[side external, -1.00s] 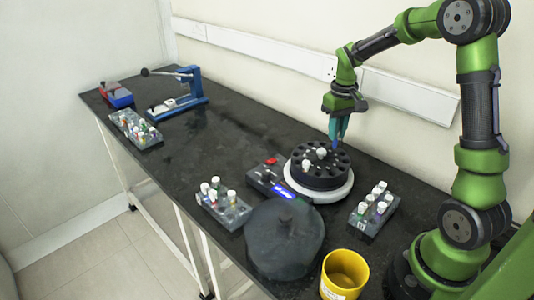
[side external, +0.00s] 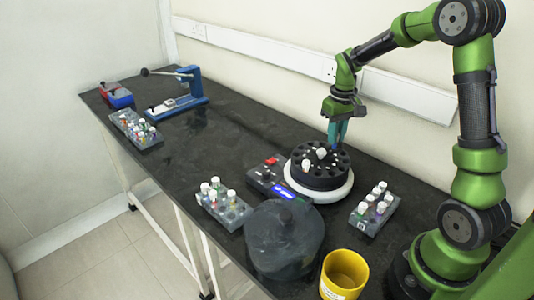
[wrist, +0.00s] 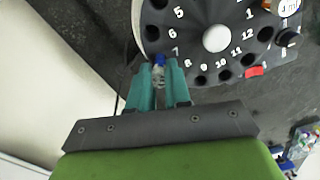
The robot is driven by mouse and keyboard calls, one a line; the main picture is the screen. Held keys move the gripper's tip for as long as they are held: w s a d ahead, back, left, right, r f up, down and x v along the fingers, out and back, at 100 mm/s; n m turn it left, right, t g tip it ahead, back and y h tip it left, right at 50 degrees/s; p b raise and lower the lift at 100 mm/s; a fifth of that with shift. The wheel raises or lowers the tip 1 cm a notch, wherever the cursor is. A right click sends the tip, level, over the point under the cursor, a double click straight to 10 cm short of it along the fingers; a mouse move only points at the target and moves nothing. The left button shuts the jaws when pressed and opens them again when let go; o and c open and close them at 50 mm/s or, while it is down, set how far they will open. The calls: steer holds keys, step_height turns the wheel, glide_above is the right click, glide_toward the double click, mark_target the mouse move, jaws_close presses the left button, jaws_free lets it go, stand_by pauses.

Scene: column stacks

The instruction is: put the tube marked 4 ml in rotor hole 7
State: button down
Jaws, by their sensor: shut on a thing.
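My gripper (side external: 338,142) points down at the back rim of the black rotor (side external: 318,178). In the wrist view its teal fingers (wrist: 161,80) are shut on a small clear tube with a blue end (wrist: 160,60). The tube is at the rotor's edge, beside the printed 7, where hole 7 lies. The fingers and the rotor rim hide most of the tube in the side view, so its depth in the hole cannot be told. No volume mark on it can be read. Other rotor holes (wrist: 201,81) show dark, and white-capped tubes stand in the rotor.
A centrifuge lid (side external: 284,240) lies in front of the rotor. Tube racks stand left (side external: 238,216) and right (side external: 386,222) of it. A yellow cup (side external: 344,272) is at the front edge. A further rack (side external: 128,120) and a blue press (side external: 190,90) stand far left.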

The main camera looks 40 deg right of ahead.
steer(key=shift+f, duration=0.65)
steer(key=shift+f, duration=0.15)
steer(key=c, duration=0.7)
jaws_free()
steer(key=shift+r, duration=3.05)
